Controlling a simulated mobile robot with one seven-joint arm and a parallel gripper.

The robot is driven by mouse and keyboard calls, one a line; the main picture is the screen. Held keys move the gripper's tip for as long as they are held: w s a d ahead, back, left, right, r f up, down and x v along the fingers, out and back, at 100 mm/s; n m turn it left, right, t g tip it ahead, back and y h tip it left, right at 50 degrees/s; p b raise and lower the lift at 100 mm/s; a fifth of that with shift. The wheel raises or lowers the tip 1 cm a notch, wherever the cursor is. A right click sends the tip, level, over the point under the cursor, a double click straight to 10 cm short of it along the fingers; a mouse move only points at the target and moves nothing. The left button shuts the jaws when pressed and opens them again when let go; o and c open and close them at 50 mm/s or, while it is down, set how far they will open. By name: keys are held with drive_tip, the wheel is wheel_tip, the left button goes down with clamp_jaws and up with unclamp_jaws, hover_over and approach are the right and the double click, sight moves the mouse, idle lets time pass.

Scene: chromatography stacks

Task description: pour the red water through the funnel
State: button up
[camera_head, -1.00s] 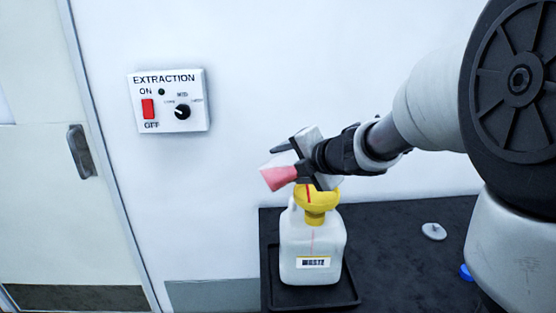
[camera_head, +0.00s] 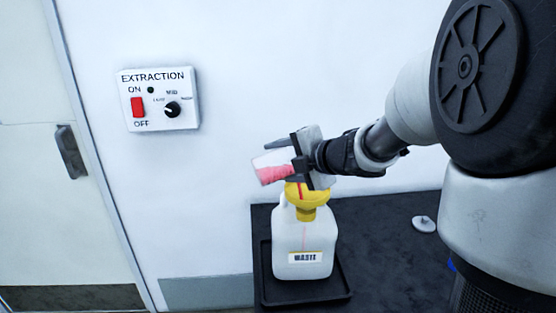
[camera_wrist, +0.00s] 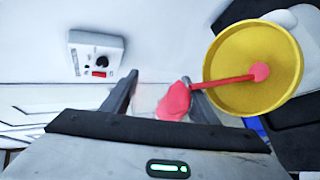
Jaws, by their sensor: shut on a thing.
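My gripper (camera_head: 291,163) is shut on a clear beaker (camera_head: 262,161) holding red water (camera_head: 274,174). The beaker is tilted above and left of the yellow funnel (camera_head: 306,197). In the wrist view the red water (camera_wrist: 174,102) shows between the fingers, and a red stream (camera_wrist: 225,81) runs from the beaker into the funnel (camera_wrist: 284,50), ending in a red spot near its middle. The funnel sits upright in the neck of a white jug labelled WASTE (camera_head: 304,238). The beaker's lip is partly hidden by the gripper.
The jug stands in a black tray (camera_head: 344,293) on a dark table (camera_head: 385,235). A grey cap (camera_head: 424,224) lies on the table at right. An extraction control box (camera_head: 157,99) is on the wall, with a door (camera_head: 25,180) at far left.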

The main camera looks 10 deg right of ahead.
drive_tip(key=shift+d+m+y, duration=0.1)
drive_tip(key=shift+m+y, duration=0.2)
drive_tip(key=shift+y, duration=0.1)
drive_tip(key=shift+p, duration=0.3)
drive_tip(key=shift+d+m+y, duration=0.15)
drive_tip(key=shift+m+y, duration=0.15)
drive_tip(key=shift+m, duration=0.1)
drive_tip(key=shift+w+d+m+y+p, duration=0.1)
drive_tip(key=shift+m+y+p, duration=0.2)
drive_tip(key=shift+m+y, duration=0.1)
drive_tip(key=shift+w+d+m+y, duration=0.1)
drive_tip(key=shift+d+m+y, duration=0.1)
drive_tip(key=shift+m+y, duration=0.1)
